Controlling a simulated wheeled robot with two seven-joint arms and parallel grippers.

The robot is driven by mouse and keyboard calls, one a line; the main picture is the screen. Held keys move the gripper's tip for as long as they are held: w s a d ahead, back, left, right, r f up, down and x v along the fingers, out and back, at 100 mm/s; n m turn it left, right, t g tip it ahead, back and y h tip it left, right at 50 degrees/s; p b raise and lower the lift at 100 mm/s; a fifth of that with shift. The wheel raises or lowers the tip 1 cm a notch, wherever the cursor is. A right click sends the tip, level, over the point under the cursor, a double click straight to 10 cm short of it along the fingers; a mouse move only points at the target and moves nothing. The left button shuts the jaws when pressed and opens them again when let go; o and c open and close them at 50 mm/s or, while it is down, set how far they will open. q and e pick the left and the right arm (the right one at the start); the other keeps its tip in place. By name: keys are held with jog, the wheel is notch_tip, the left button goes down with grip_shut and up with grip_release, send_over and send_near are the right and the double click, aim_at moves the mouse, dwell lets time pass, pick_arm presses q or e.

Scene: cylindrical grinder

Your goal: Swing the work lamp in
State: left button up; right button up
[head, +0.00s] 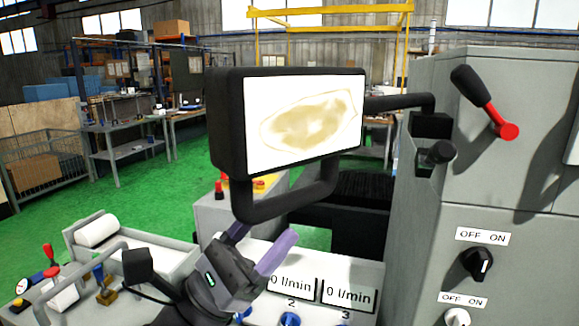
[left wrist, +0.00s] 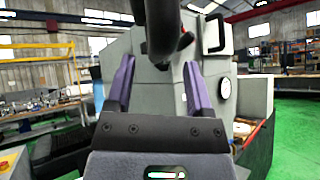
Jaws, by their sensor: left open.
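The work lamp (head: 300,122) is a black box with a bright white face that bears a beige smear. It hangs from a black arm (head: 400,102) that runs right to the grey machine. A black U-shaped handle (head: 290,208) sits below the lamp. My left gripper (head: 262,240), with purple fingers, is open just below the handle's left part. In the left wrist view, a dark bar (left wrist: 164,40), apparently the handle, shows at the top between the open fingers (left wrist: 160,85); I cannot tell whether they touch it. My right gripper is not in view.
The grey machine cabinet (head: 425,210) stands at the right, with a red-knobbed lever (head: 490,105) and a black rotary switch (head: 478,264). A white flow-meter panel (head: 318,287) lies below the lamp. A grey tray (head: 160,255) with white rolls is at lower left.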

aim_at(289, 211)
pick_arm(q)
jog(key=p+x, duration=0.1)
jog(key=x, duration=0.3)
jog(key=shift+w, duration=0.1)
grip_shut()
dwell(1.3)
